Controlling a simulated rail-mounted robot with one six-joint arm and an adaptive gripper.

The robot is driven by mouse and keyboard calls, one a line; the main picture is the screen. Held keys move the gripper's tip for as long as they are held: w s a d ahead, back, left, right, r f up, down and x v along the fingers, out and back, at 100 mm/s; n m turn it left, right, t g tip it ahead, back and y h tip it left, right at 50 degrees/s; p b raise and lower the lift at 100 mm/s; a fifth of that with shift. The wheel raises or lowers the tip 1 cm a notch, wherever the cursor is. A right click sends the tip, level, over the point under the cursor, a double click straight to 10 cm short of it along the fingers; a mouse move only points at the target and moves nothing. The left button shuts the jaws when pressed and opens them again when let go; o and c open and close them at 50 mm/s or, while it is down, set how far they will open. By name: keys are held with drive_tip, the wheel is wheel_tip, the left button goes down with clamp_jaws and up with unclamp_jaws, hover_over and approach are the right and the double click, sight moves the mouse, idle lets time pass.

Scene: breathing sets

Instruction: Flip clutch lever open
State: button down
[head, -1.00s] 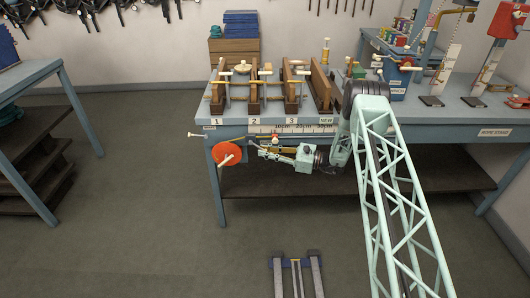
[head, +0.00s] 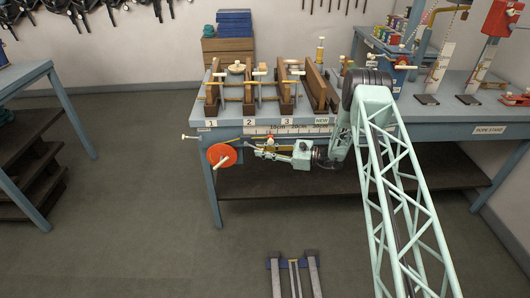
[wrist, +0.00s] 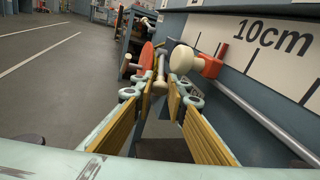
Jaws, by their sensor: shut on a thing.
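My gripper (head: 254,149) is at the front of the bench, pointing left, just right of a red disc (head: 221,156) with a pale handle. In the wrist view its yellow-padded fingers (wrist: 161,91) are shut on a slim lever with a pale rounded end (wrist: 160,86), which appears to be the clutch lever. The red disc (wrist: 146,56) shows just beyond. A cream knob (wrist: 181,59) on an orange-red fitting (wrist: 210,66) stands close to the right finger. The lever's far end and its exact contact with the pads are hard to see.
The bench (head: 380,133) carries wooden frames (head: 249,98) marked 1, 2, 3. A ruler strip (wrist: 270,42) and a grey rail (wrist: 265,106) run along its front, close to my gripper. The floor (head: 130,220) at the left is open.

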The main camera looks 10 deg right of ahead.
drive_tip(key=shift+r, duration=0.2)
drive_tip(key=c, duration=2.8)
unclamp_jaws()
drive_tip(key=shift+d, duration=0.1)
drive_tip(key=shift+d, duration=0.1)
drive_tip(key=shift+v, duration=5.9)
drive_tip(key=shift+f, duration=0.1)
